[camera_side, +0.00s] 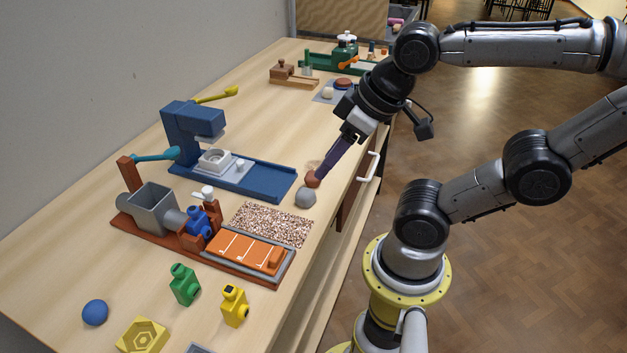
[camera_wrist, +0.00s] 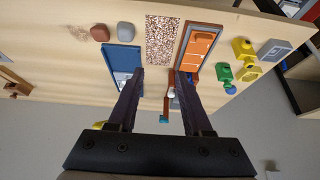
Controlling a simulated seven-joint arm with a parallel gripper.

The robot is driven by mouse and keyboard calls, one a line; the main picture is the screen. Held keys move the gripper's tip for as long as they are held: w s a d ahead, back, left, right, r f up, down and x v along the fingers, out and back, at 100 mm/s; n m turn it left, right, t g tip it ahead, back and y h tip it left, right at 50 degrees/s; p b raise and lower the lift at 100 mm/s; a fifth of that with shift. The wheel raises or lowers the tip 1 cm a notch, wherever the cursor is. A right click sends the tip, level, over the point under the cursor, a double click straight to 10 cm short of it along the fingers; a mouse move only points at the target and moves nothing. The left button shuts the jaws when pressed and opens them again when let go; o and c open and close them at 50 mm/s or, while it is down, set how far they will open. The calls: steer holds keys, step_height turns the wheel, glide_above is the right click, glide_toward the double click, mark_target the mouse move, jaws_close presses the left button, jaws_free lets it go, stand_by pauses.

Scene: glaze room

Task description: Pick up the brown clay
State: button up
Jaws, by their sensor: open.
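The brown clay (camera_side: 313,180) is a small rounded reddish-brown lump on the wooden table near its right edge. It also shows in the wrist view (camera_wrist: 99,33), at upper left, beside the grey lump (camera_wrist: 125,32). My gripper (camera_side: 319,171) points down towards the brown clay and overlaps its upper part in the side view. In the wrist view my gripper (camera_wrist: 159,74) has its two fingers well apart with nothing held between them. The brown clay lies outside the fingers, up and to the left there.
The grey lump (camera_side: 305,198) sits close to the brown clay. A blue press (camera_side: 250,181) stands to the left, with a speckled mat (camera_side: 272,224) and an extruder on a rust-coloured base (camera_side: 137,227) nearer.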

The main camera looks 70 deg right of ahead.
steer(key=o, duration=0.4)
